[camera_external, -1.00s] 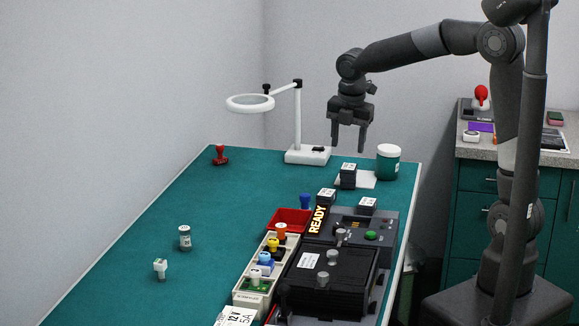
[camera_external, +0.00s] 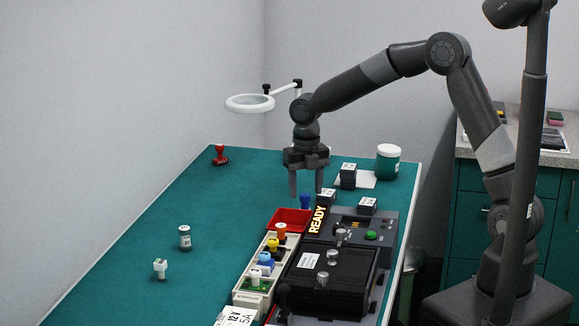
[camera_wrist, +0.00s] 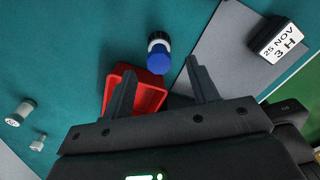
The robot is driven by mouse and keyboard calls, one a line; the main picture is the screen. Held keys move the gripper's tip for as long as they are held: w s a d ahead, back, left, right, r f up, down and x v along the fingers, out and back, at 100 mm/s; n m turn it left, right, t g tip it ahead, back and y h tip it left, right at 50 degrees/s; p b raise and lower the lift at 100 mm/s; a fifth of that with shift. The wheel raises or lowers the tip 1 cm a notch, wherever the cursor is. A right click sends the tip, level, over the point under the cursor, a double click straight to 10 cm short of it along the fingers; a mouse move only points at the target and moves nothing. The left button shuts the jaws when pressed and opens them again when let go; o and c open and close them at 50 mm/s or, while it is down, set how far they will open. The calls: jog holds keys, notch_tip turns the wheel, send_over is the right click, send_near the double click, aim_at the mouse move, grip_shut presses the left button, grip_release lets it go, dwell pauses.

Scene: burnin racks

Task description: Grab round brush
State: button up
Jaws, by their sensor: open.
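A small round object with a blue top (camera_external: 305,202) stands on the green table, just behind the red tray. In the wrist view its blue end (camera_wrist: 158,60) and a black and white part show; I cannot tell for sure that it is the round brush. My gripper (camera_external: 306,194) is open and points down right above it, its fingers on either side of it in the picture. In the wrist view the two fingers (camera_wrist: 160,68) are spread with nothing held between them. A red knob-handled object (camera_external: 220,155) stands at the far left of the table.
The red tray (camera_external: 278,224) lies close in front of the blue-topped object. The grey device with the READY sign (camera_external: 317,220) stands in front. A magnifier lamp (camera_external: 250,104) is behind. The table's left side is mostly clear.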

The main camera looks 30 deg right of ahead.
aim_at(305, 195)
notch_tip(305, 195, down, 5)
jog(key=shift+w+f, duration=0.1)
jog(key=shift+w, duration=0.05)
jog(key=c, duration=1.1)
